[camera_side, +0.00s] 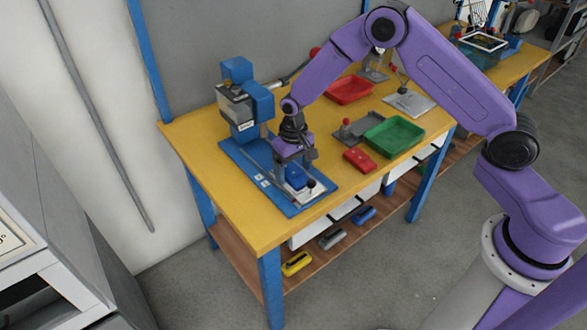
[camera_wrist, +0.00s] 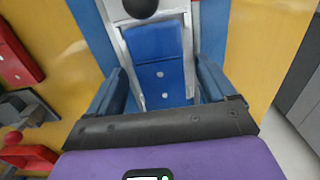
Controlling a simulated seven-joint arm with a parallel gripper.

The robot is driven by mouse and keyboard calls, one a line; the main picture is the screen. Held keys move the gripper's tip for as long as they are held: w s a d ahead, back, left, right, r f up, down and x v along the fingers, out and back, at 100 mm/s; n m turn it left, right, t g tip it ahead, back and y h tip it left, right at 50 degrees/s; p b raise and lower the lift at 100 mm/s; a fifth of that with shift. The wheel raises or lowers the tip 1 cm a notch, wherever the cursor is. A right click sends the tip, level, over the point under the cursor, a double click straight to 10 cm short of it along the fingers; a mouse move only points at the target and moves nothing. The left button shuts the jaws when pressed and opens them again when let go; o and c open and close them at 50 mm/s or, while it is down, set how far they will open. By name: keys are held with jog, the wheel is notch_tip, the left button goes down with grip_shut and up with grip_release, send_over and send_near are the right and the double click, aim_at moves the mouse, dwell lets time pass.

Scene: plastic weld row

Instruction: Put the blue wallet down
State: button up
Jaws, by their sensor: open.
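The blue wallet (camera_side: 295,177) lies in a light holder (camera_side: 312,191) on the blue base plate (camera_side: 258,182) of the machine at the table's near left end. In the wrist view the wallet (camera_wrist: 157,62) is flat, with pale round dots, between the pale walls of the holder (camera_wrist: 112,14). My gripper (camera_side: 294,166) is low over the wallet, pointing down. In the wrist view its two blue fingers (camera_wrist: 163,84) are apart, one on each side of the wallet. Whether either finger touches it I cannot tell. The wallet's near end is hidden behind my gripper.
The blue and grey machine head (camera_side: 240,105) stands close behind my gripper. A red wallet-like piece (camera_side: 360,160), a green tray (camera_side: 394,136), a red tray (camera_side: 349,90) and a grey fixture (camera_side: 358,129) are to the right. Yellow table is clear along the front edge.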

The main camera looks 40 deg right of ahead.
aim_at(294, 173)
notch_tip(294, 173, up, 12)
dwell(0.4)
jog(key=s+a+r+n, duration=0.25)
jog(key=s+r, duration=0.25)
jog(key=s, duration=0.4)
jog(key=s+d+r+n, duration=0.1)
jog(key=s+d+n, duration=0.2)
jog(key=s, duration=0.5)
jog(key=s+d+r+n, duration=0.1)
jog(key=s+d+n, duration=0.2)
jog(key=s, duration=0.6)
jog(key=s+d+r+n, duration=0.1)
jog(key=s+d+n, duration=0.2)
jog(key=s, duration=0.6)
jog(key=shift+r+n, duration=0.35)
jog(key=shift+n, duration=0.2)
